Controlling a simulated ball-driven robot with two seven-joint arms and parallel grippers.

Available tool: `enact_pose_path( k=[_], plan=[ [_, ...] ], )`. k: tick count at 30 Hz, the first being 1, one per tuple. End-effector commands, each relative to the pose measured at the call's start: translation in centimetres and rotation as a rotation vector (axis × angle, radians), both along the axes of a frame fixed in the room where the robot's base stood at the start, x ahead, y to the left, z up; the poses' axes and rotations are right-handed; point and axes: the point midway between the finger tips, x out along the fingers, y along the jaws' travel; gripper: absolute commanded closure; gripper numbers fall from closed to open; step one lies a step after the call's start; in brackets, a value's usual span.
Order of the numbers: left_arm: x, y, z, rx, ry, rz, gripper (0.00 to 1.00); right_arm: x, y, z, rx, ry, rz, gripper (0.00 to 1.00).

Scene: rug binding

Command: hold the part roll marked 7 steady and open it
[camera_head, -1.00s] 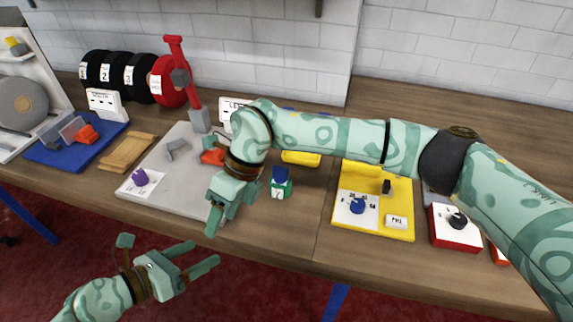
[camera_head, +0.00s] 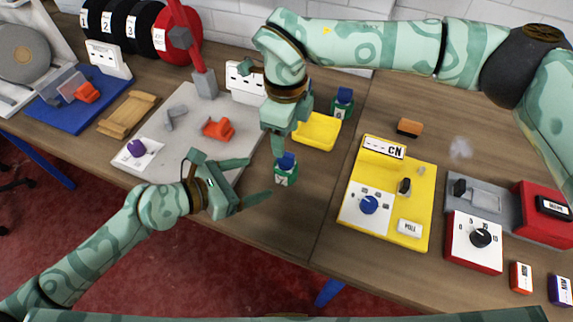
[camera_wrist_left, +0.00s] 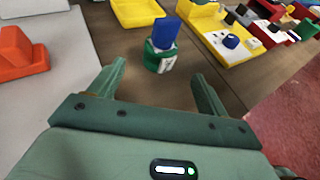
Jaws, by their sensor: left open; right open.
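The part roll marked 7 (camera_head: 286,178) stands upright on the wooden bench, with a green body, a white label and a blue top. In the left wrist view the roll (camera_wrist_left: 157,60) stands just beyond the fingertips, roughly between their lines. My left gripper (camera_head: 258,180) is open and empty, low at the roll's left side, fingers toward it. My right gripper (camera_head: 279,148) is open, pointing down, close above and left of the roll's blue top. I cannot tell whether it touches the top.
A second green and blue roll (camera_head: 341,106) stands behind a yellow tray (camera_head: 318,132). The yellow device (camera_head: 415,190) with a blue knob is to the right. A grey board (camera_head: 190,150) with an orange part (camera_head: 218,128) lies left. Bare bench lies in front of the roll.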

Motion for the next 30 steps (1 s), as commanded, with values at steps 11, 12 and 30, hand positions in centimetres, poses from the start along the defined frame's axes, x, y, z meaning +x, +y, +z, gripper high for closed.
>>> enact_pose_path(
  k=[11, 12, 30],
  plan=[
    [4.1, -6.2, -3.1, 0.000, 0.000, 0.001, 0.23, 0.0, 0.0, 0.0, 0.001, 0.001, 0.000, 0.44],
    [4.4, -6.5, -3.2, 0.000, 0.000, 0.001, 0.23, 0.0, 0.0, 0.0, 0.001, 0.001, 0.000, 0.44],
    [5.2, -7.7, -3.9, 0.001, 0.001, 0.001, 0.59, 0.0, 0.0, 0.0, 0.001, 0.001, 0.000, 0.44]
  ],
)
